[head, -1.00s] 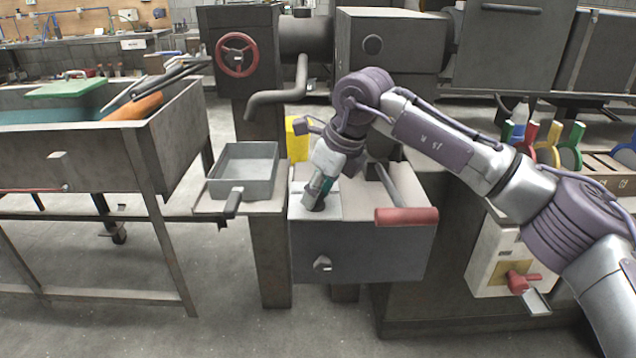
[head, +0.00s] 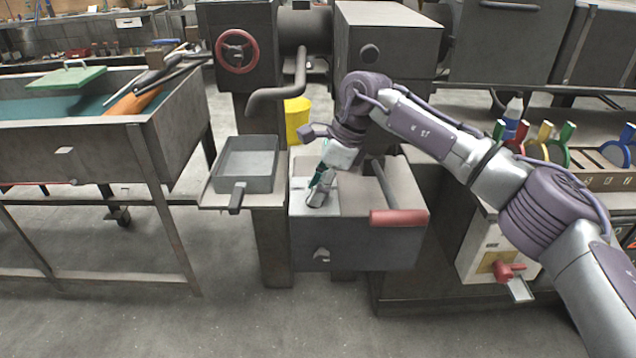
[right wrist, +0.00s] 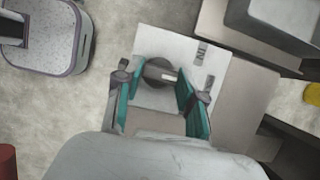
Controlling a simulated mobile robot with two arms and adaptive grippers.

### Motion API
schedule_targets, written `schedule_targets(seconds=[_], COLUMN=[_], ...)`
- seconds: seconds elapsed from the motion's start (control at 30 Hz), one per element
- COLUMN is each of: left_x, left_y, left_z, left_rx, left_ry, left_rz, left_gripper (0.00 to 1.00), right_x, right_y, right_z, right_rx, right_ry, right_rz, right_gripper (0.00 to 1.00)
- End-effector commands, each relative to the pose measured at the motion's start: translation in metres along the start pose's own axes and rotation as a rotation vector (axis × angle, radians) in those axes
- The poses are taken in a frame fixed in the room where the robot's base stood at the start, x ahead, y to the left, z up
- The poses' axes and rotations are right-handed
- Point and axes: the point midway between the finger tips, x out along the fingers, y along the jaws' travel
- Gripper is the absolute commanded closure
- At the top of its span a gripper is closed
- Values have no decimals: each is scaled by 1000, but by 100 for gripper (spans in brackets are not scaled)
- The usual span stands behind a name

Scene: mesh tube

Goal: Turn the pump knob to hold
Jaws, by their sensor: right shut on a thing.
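The pump knob (right wrist: 158,72) is dark and round with a light pointer mark, in the right wrist view. It sits on a pale square plate (right wrist: 152,36) on top of a grey box (head: 350,240). The pointer mark lies toward the right of that view. My right gripper (right wrist: 161,86) has its teal fingers on both sides of the knob and is shut on it. Small dark lettering on the plate is hard to read. My left gripper is not in view.
A lever with a red grip (head: 399,217) lies across the box, right of my gripper. A grey tray (head: 247,163) stands to the left. A bent pipe (head: 279,98) hangs behind, near a yellow container (head: 297,121). A red valve (head: 508,271) is at lower right.

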Motion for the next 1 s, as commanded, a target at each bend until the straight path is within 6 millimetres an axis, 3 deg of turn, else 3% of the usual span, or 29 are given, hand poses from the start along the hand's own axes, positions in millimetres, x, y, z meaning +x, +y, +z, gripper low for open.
schedule_targets(seconds=[0.43, 0.47, 0.6, 1.0], left_x=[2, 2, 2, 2], left_y=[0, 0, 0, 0], left_z=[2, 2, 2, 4], left_rx=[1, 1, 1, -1], left_ry=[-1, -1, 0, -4], left_rz=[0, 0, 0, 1], left_gripper=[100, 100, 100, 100], right_x=[-2, -2, -1, 0], right_y=[-1, -1, -1, 0], right_z=[1, 1, 0, 0], right_rx=[-11, -11, -10, -10], right_ry=[-2, -2, -1, 0], right_rz=[-1, -1, 0, 3], right_gripper=[95, 59, 36, 35])
